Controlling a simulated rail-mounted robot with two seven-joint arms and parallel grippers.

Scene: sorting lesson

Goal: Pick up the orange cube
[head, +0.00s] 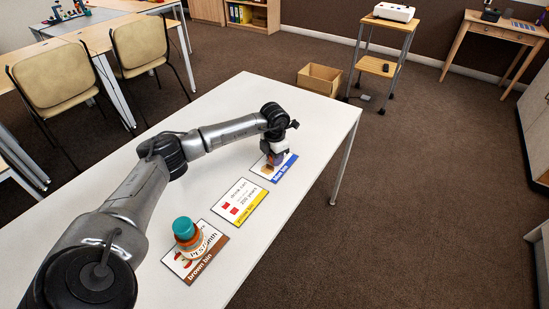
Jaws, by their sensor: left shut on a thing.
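My left gripper (273,155) reaches in over the white table and points down at the card marked blue bin (285,169). It is shut on a small orange-brown thing (270,164), which looks like the orange cube. The fingers and the wrist hide much of it, and I cannot tell whether it touches the card. My right gripper is not in view.
Along the white table (230,107) lie a yellow bin card (240,203) and a brown bin card (188,268). A teal-topped orange container (185,229) stands on the brown one. The table's far end is clear. Beyond are chairs (142,46) and a cardboard box (320,79).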

